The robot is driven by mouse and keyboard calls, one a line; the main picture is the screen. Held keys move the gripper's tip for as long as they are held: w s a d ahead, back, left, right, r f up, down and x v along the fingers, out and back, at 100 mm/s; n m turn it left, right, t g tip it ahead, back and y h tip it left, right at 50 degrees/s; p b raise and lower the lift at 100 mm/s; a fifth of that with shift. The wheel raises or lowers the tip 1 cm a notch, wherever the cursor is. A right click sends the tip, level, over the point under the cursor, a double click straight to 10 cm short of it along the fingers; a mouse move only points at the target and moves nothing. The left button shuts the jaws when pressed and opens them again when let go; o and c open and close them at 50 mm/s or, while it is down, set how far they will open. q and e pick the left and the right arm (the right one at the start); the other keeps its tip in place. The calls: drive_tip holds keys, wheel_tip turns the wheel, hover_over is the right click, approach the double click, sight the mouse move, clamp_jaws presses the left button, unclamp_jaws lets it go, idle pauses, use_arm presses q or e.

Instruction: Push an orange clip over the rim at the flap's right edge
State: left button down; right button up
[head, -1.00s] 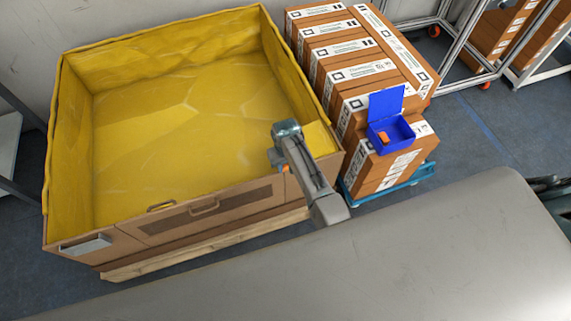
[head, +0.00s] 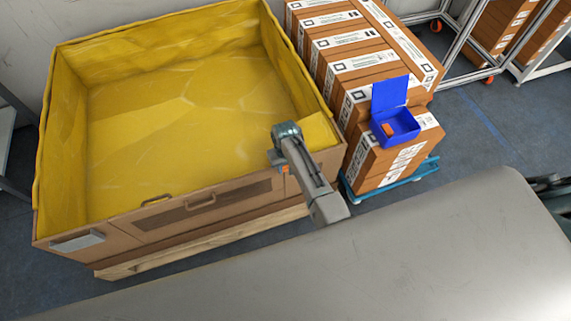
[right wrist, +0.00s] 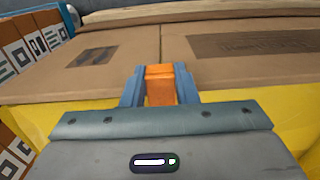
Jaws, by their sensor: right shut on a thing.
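My right gripper (head: 283,168) is shut on an orange clip (right wrist: 160,86) at the front wall of the big cardboard box. In the right wrist view, both blue-grey fingers (right wrist: 160,80) flank the clip. The clip lies in line with the vertical seam at the flap's right edge (right wrist: 161,42). The front flap (head: 205,208), with a handle and a dark printed patch, closes the wall. In the head view the clip is mostly hidden by my gripper. I cannot tell whether it sits on the rim or just above it. My left gripper is not in view.
A yellow liner (head: 190,115) covers the box's inside and hangs over its rim. A blue open bin (head: 395,128) with an orange piece (head: 389,130) inside stands on stacked cartons (head: 365,70) at right. A large grey surface (head: 360,265) fills the foreground.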

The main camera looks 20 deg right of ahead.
drive_tip(key=shift+f, duration=0.1)
drive_tip(key=o, duration=1)
wheel_tip(320, 180, up, 11)
drive_tip(key=shift+f, duration=0.1)
